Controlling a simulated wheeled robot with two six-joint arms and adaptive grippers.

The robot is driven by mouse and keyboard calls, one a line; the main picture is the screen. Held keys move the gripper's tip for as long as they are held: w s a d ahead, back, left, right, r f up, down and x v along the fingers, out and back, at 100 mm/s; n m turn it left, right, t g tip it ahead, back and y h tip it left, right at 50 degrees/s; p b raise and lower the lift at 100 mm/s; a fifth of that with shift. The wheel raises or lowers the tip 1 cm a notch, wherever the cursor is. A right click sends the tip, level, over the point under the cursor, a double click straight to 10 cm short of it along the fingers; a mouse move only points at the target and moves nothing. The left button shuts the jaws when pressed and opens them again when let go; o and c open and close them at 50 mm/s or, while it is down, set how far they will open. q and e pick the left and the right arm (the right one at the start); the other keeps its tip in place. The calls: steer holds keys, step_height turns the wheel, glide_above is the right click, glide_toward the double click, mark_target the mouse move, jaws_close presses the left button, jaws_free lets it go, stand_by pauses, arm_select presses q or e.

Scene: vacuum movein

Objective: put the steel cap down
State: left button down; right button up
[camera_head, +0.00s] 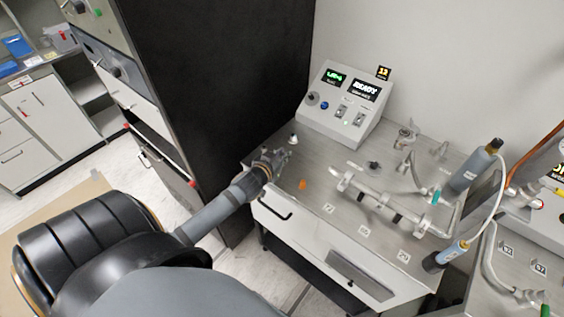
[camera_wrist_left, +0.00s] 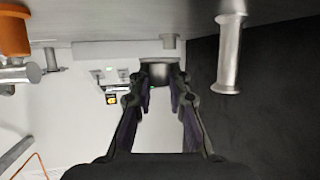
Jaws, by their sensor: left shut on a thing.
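My left gripper (camera_head: 274,160) reaches over the left end of the steel bench (camera_head: 325,152). It is shut on a small grey round piece, seemingly the steel cap (camera_wrist_left: 158,72), which sits between the fingertips in the left wrist view, where the gripper (camera_wrist_left: 160,86) also shows. The wrist view is upside down, with the bench top along its upper edge. The cap looks close to the bench top, but I cannot tell whether it touches. In the head view the gripper hides the cap. My right gripper is not in view.
A control box (camera_head: 342,104) stands at the back. An orange piece (camera_head: 303,185) is right of the gripper; a steel post (camera_wrist_left: 229,55) is close by in the wrist view. Pipework (camera_head: 375,197) fills the middle right. A tall black cabinet (camera_head: 228,95) rises on the left.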

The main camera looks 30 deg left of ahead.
mark_target(281, 155)
arm_select(q)
steer(key=s+d+r+p, duration=0.2)
steer(key=s+d+r, duration=0.5)
steer(key=s+r, duration=0.2)
steer(key=shift+s+d+r, duration=0.15)
steer(key=shift+s+r, duration=0.05)
steer(key=shift+s, duration=1.15)
steer(key=shift+f+b, duration=0.3)
